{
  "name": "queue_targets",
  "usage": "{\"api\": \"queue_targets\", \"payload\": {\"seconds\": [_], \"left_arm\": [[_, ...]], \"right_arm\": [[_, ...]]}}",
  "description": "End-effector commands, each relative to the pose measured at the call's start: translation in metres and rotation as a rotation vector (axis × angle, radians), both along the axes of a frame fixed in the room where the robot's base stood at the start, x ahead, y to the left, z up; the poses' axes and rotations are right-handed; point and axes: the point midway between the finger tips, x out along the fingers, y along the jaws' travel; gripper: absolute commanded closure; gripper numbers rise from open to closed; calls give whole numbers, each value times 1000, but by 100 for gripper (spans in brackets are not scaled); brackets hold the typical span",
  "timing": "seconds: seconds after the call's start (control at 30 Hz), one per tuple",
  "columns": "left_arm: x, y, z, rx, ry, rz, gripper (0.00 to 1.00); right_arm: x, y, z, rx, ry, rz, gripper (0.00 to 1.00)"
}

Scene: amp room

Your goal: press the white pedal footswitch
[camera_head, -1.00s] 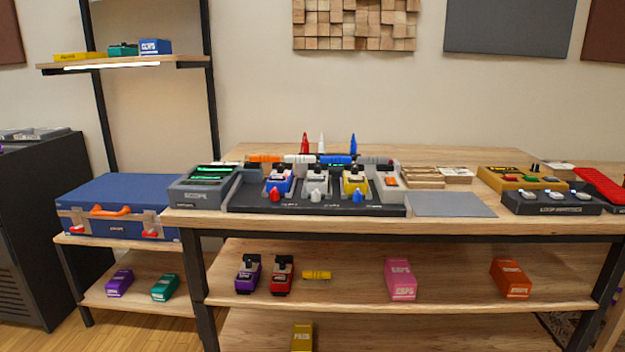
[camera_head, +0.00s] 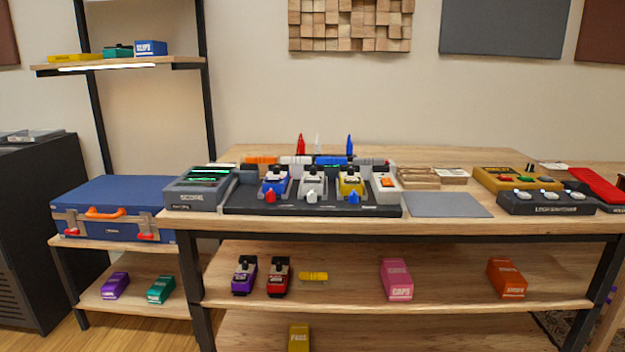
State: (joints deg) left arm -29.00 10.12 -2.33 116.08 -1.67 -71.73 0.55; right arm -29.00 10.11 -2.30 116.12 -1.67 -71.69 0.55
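A black pedalboard (camera_head: 240,209) lies on the wooden table. On it stand a blue pedal (camera_head: 275,184), a white pedal (camera_head: 310,183) and a yellow pedal (camera_head: 351,186) side by side. The white pedal is the middle one, and a white footswitch cap (camera_head: 311,196) shows at its front. A red cap (camera_head: 270,197) is in front of the blue pedal and a blue cap (camera_head: 353,197) in front of the yellow one. Neither of my grippers is in view.
A grey box with green lights (camera_head: 196,188) sits left of the board. A flat grey mat (camera_head: 447,205) and a black switcher (camera_head: 546,202) lie to the right. Lower shelves (camera_head: 345,290) hold several pedals. A blue case (camera_head: 118,198) stands at left.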

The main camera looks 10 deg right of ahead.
Motion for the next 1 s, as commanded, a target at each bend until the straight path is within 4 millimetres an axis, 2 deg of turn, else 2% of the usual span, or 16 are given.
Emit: {"api": "queue_targets", "payload": {"seconds": [0.07, 0.8, 1.0], "left_arm": [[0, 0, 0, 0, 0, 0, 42], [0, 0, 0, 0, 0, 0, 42], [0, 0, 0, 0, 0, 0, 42]], "right_arm": [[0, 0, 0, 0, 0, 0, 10], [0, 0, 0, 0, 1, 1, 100], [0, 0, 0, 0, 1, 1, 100]]}}
